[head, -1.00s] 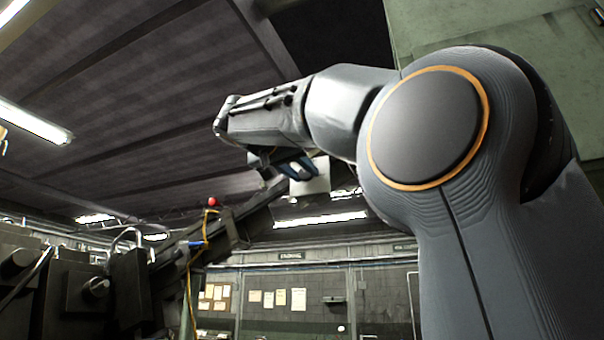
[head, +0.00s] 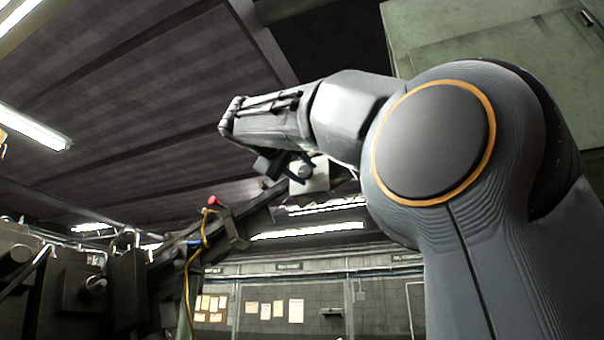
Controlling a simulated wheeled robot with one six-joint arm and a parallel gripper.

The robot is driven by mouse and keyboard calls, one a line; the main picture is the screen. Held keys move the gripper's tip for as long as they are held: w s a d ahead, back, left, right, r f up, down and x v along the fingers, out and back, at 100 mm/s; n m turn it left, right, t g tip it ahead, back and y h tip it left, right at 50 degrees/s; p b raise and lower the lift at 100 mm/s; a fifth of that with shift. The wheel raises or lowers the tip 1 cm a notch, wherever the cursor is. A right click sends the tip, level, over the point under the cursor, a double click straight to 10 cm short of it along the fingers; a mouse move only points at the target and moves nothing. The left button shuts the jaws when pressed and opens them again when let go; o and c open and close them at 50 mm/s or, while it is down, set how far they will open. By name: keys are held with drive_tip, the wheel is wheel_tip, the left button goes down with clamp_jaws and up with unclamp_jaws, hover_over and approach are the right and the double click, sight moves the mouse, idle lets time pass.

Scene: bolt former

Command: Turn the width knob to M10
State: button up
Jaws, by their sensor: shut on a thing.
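A pale box (head: 318,178) sits at the end of the dark sloping arm of the machine, near the picture's middle. A small light round knob (head: 302,170) shows at its front. My gripper (head: 288,167) hangs under my grey wrist with its dark fingers at this knob, shut on it. The fingers hide part of the knob. Its markings and the setting it points to are too small to read.
The dark machine (head: 95,285) fills the lower left, with a red ball-shaped tip (head: 213,200) and a yellow cable (head: 187,275) on its sloping arm. A green cabinet (head: 490,45) stands at the upper right. Papers hang on the far wall.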

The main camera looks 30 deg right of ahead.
drive_tip(key=shift+r+n, duration=0.1)
drive_tip(key=shift+n, duration=1.1)
drive_tip(key=o, duration=1)
drive_tip(key=shift+o, duration=0.2)
drive_tip(key=b+v, duration=0.3)
drive_tip(key=v, duration=0.5)
drive_tip(key=shift+d, duration=0.1)
